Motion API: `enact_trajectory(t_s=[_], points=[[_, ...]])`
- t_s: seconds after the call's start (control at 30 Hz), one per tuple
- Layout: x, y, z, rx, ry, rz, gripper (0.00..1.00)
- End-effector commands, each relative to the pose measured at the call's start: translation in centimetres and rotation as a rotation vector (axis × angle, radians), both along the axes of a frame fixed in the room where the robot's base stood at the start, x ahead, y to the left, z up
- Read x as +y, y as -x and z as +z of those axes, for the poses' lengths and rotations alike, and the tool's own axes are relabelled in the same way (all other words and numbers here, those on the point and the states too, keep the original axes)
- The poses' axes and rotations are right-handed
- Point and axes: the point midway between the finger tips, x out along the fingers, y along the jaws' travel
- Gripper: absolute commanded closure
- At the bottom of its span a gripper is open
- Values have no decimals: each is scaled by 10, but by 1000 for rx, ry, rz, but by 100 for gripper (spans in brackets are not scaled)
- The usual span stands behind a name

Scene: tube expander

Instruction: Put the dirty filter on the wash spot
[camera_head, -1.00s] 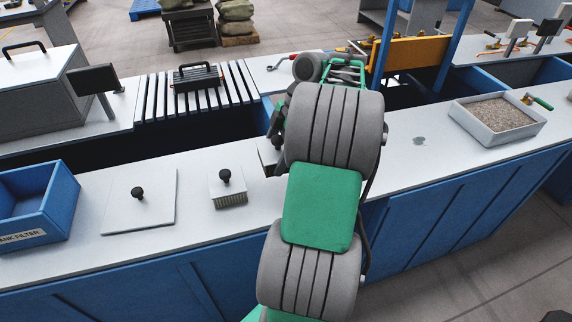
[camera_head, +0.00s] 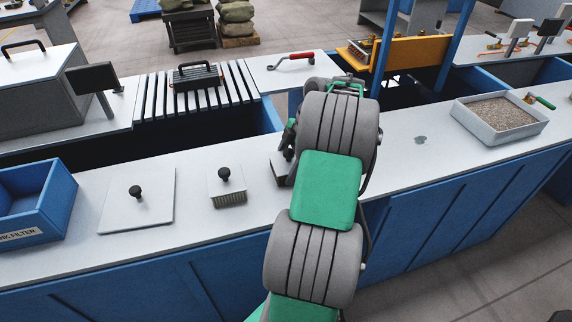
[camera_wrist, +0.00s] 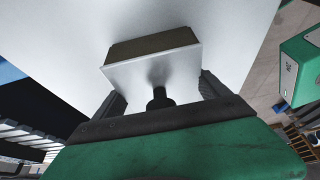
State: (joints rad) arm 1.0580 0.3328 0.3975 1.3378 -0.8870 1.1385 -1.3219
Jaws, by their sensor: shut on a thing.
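The dirty filter (camera_wrist: 150,68) is a pale plate with a black knob and a brown-grey block on its far side. In the wrist view my gripper (camera_wrist: 160,92) is shut on its knob, with a finger at each side. In the head view the filter (camera_head: 279,170) shows beside my wrist, over the front counter, partly hidden by my arm. I cannot tell whether it touches the counter. A second filter (camera_head: 228,187) with pale pleats and a black knob sits on the counter to the left. I cannot tell which place is the wash spot.
A white square plate with a knob (camera_head: 138,208) and a blue labelled bin (camera_head: 48,212) stand at the left. A gravel tray (camera_head: 468,126) stands at the right. A small grey mark (camera_head: 420,140) lies on the otherwise clear counter between. A red-handled tool (camera_head: 290,57) lies behind.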

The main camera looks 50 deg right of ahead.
Motion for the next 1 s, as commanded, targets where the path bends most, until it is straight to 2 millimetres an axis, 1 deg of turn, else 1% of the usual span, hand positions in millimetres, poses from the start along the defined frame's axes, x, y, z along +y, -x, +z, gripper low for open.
enact_trajectory(t_s=[0.03,0.07,0.2,0.43,0.57,0.67,0.8,0.9,1.0], points=[[0,0,-3,0,0,0,64],[0,0,-2,0,0,0,12],[0,0,-2,0,0,0,1],[0,0,-1,0,0,0,0],[-2,1,9,0,0,-1,0],[-10,5,28,-3,3,-2,0],[-22,12,67,-1,1,-2,0],[-30,16,91,-1,-1,-1,0],[-36,20,107,0,0,0,0]])
